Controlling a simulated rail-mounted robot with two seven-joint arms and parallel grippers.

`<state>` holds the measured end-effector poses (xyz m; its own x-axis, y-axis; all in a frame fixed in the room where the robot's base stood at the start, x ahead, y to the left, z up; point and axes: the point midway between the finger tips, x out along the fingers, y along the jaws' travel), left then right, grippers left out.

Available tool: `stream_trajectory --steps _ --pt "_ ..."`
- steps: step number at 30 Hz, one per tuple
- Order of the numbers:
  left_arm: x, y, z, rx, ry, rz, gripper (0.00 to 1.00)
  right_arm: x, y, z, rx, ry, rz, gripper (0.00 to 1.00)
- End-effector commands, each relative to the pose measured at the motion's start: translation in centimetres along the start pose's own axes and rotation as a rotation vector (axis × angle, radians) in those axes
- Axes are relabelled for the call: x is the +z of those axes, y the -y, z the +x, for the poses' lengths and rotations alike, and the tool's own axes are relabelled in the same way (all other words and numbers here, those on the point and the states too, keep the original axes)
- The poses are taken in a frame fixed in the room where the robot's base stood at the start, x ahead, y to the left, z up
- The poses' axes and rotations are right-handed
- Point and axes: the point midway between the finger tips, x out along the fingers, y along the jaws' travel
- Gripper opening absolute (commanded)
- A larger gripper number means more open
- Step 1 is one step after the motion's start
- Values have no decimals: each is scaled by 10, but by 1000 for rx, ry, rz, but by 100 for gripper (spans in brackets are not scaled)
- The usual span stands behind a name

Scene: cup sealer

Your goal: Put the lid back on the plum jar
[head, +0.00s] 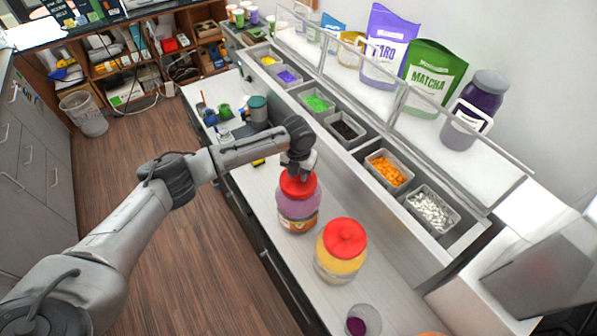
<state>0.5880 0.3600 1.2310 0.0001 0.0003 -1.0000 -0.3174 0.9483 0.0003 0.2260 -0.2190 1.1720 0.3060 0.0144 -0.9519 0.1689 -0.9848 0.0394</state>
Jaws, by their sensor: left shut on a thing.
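The plum jar (298,206) is a glass jar with purple contents above an orange-brown label band, standing upright on the white counter. Its red lid (297,186) is at the jar's mouth, directly under my left gripper (299,172). My left gripper points down and is shut on the lid, at its top. I cannot tell whether the lid rests on the rim or is slightly above it. The gripper hides the lid's knob. My right gripper is not in view.
A yellow jar (338,264) with a red lid stands close in front, to the right. A cup with purple contents (362,322) is nearer still. Topping bins (388,171) line the counter's back, below a shelf with pouches (433,78) and a dark jar (474,105).

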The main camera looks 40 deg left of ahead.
Motion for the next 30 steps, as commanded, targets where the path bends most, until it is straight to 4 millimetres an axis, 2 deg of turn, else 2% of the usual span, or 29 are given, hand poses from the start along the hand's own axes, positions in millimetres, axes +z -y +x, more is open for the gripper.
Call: stream_trajectory --steps 3,4,12,18,26,30 --pt "0 0 0 0 0 0 3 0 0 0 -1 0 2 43" --pt "0 0 0 0 0 0 32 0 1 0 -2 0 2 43" --pt "0 0 0 0 0 0 58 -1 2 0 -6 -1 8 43" --pt "0 0 0 0 0 0 62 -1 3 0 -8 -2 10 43" --pt "0 0 0 0 0 0 86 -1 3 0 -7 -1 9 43" --pt "0 0 0 0 0 0 86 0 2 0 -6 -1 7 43"
